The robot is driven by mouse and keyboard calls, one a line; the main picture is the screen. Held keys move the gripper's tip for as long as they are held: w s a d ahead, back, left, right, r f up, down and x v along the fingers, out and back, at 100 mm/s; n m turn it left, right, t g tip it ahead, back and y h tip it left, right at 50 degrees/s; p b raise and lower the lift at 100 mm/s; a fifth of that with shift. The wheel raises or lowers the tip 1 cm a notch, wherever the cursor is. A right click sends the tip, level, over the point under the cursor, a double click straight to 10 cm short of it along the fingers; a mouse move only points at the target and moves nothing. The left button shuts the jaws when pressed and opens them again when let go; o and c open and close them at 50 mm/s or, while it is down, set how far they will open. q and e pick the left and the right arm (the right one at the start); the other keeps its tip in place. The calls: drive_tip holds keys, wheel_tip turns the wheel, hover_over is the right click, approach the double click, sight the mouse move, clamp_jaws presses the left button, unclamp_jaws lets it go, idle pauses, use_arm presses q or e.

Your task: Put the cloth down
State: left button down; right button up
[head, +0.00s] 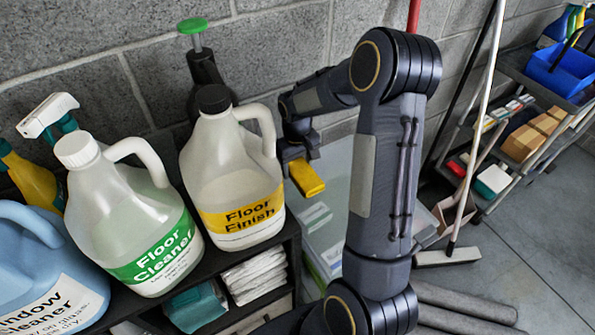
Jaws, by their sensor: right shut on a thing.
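My right arm rises from the bottom and bends over to the left. My right gripper (299,160) hangs just right of the Floor Finish jug, partly hidden by the jug and my own arm. It is shut on a small yellow piece, the cloth (307,179), which looks folded and block-like from here. The cloth is held beside the cart, above a pale, see-through bin or panel (335,200). I cannot tell whether the cloth touches anything below. My left gripper is not in view.
A Floor Finish jug (232,175), a Floor Cleaner jug (125,215) and a blue Window Cleaner jug (40,270) crowd the black cart top. Folded white cloths (257,273) lie on its lower shelf. A broom (447,256) and a stocked shelf stand right.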

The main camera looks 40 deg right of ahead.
sight(305, 182)
drive_tip(key=s+r, duration=0.2)
drive_tip(key=s+a+r, duration=0.1)
drive_tip(key=r, duration=0.1)
drive_tip(key=s+r+b, duration=0.1)
drive_tip(key=s+r, duration=0.1)
drive_tip(key=shift+s+a+r, duration=0.3)
drive_tip(key=shift+s+a, duration=0.05)
drive_tip(key=shift+a, duration=0.05)
drive_tip(key=s+a+r, duration=0.2)
drive_tip(key=s+r, duration=0.1)
drive_tip(key=s, duration=0.4)
drive_tip(key=shift+s+a+r+b, duration=0.2)
drive_tip(key=shift+s+b, duration=0.15)
drive_tip(key=shift+b, duration=0.05)
drive_tip(key=shift+s, duration=0.1)
